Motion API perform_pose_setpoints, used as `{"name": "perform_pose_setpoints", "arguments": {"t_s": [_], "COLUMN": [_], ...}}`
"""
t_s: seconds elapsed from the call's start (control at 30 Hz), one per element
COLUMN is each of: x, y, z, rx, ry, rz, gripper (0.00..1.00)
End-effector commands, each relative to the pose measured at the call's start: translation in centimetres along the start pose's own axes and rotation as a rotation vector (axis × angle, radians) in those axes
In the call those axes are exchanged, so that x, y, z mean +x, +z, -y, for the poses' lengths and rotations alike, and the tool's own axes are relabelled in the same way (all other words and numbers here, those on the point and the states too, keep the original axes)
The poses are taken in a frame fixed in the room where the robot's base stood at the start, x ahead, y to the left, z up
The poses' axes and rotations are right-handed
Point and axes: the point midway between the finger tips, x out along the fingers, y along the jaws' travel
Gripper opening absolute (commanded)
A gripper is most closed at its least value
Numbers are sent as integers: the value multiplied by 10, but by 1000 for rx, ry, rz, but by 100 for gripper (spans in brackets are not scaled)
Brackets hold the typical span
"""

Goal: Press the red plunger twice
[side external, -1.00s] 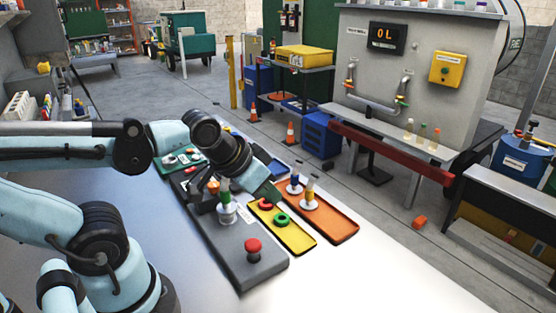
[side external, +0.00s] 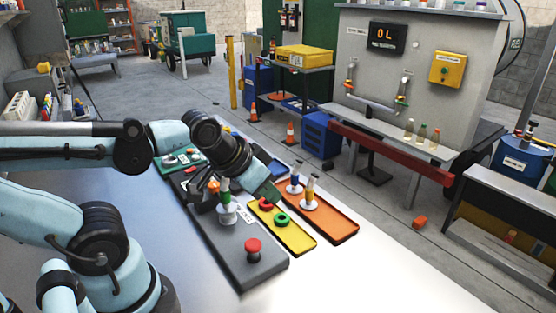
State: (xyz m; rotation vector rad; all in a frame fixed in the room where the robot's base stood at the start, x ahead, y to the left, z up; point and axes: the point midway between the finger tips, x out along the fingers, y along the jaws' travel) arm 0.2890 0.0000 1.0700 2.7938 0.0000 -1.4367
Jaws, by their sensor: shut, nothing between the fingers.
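The red plunger (side external: 253,246) stands upright near the front end of a dark grey panel (side external: 240,268) on the table. Its mushroom-shaped red head sits on a dark stem and is uncovered. My gripper (side external: 272,196) is up the panel from the plunger, above and behind it in the picture, near the yellow tray. It is apart from the plunger. Its fingers look closed and hold nothing; the fingertips are small and partly merge with the tray behind them.
A yellow tray (side external: 299,243) holds red and green rings. An orange tray (side external: 340,227) holds vials on white bases.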

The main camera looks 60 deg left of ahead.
Motion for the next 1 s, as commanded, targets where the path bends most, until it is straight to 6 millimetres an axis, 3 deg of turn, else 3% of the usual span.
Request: {"name": "perform_pose_setpoints", "arguments": {"t_s": [0.37, 0.57, 0.77, 1.0], "x": [0, -4, -20, -46], "y": [1, 15, 32, 30], "z": [1, 8, 8, -2], "rx": [-4, -50, -115, -136], "ry": [2, 58, 233, 459], "rz": [6, 81, 161, 119], "gripper": [0, 0, 0, 0]}}
